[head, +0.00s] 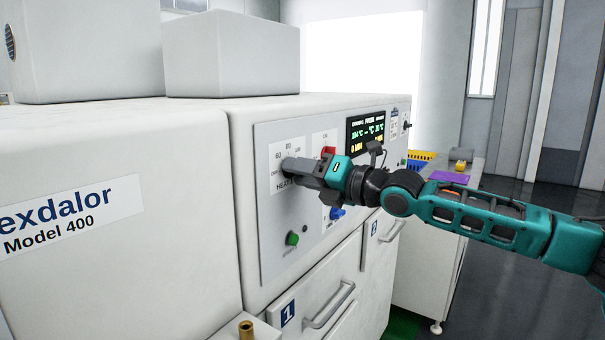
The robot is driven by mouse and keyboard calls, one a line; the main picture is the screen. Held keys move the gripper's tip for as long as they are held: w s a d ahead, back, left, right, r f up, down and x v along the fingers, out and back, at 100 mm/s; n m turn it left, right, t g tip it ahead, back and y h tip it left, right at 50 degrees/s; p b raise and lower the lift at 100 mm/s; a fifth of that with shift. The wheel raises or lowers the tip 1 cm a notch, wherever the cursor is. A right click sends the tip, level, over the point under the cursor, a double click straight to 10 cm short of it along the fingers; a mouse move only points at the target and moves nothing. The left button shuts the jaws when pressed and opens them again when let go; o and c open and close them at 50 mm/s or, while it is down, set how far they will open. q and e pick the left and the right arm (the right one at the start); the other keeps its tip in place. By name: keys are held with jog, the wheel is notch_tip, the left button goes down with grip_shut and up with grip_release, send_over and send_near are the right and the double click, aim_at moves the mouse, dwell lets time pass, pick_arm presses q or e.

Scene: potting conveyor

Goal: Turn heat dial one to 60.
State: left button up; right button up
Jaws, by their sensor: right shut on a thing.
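The scale plate of the heat dial (279,154) is on the left of the machine's grey control panel (263,232). The marks 60 and 80 and part of a "HEAT" label show on it. My right gripper (292,169) reaches in from the right and is shut on the heat dial at this plate. The fingers cover the dial, so its pointer and setting cannot be read. My left gripper is not in view.
A red switch (328,152), a lit display (366,131), a blue knob (337,213) and a green button (292,239) are close around the gripper. Drawer handles (329,306) stick out below. A side table (428,240) stands at the right.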

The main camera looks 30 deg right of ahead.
jog(key=o, duration=1.1)
jog(key=shift+c, duration=0.2)
jog(key=b+v, duration=0.2)
jog(key=v, duration=1.1)
jog(key=shift+b, duration=0.4)
